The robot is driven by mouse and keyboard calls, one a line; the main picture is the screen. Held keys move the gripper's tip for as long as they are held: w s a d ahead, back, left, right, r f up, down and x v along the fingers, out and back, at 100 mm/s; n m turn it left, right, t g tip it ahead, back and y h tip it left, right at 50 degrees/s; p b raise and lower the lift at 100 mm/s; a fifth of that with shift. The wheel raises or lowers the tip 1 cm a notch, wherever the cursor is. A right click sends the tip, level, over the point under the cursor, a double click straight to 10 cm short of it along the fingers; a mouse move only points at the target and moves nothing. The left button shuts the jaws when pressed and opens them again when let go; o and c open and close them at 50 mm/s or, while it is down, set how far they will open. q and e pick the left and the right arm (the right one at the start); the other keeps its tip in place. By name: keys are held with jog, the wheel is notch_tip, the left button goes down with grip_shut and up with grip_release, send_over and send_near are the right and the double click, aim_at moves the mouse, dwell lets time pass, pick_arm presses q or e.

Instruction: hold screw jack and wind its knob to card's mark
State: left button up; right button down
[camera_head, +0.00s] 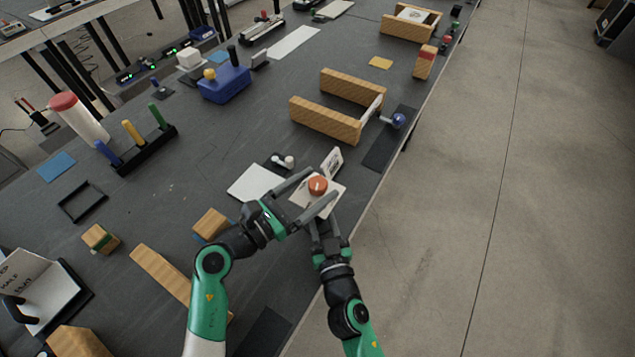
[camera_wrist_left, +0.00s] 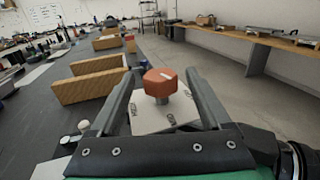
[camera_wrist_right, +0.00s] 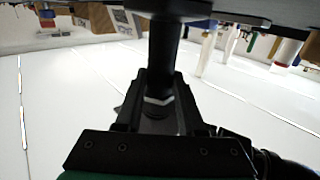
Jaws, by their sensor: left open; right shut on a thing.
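The screw jack has an orange knob (camera_head: 317,186) with a pale mark on top, above a white plate (camera_head: 338,188). My left gripper (camera_head: 319,184) is open, its fingers on either side of the knob; the left wrist view shows the orange knob (camera_wrist_left: 160,84) between them with gaps. My right gripper (camera_head: 325,224) is shut on the jack's lower part. In the right wrist view a dark post (camera_wrist_right: 165,55) runs into its jaws. A small card (camera_head: 331,162) with dark print stands just behind the knob; its marking is too small to read.
A white sheet (camera_head: 256,182) and a small dark fixture with white knobs (camera_head: 283,161) lie left of the jack. Wooden rails (camera_head: 325,121) with a blue-knobbed part (camera_head: 398,120) stand beyond. The table's right edge runs close by.

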pick_arm(q)
jog(key=shift+w+d, duration=0.35)
jog(key=shift+d, duration=0.1)
grip_shut()
jog(key=shift+w+a+m+g+h, duration=0.15)
jog(key=shift+m+g+h, duration=0.65)
jog(key=shift+g, duration=0.3)
jog(key=shift+m+g+h, duration=1.1)
jog(key=shift+m+g, duration=0.4)
jog(key=shift+g, duration=0.6)
grip_release()
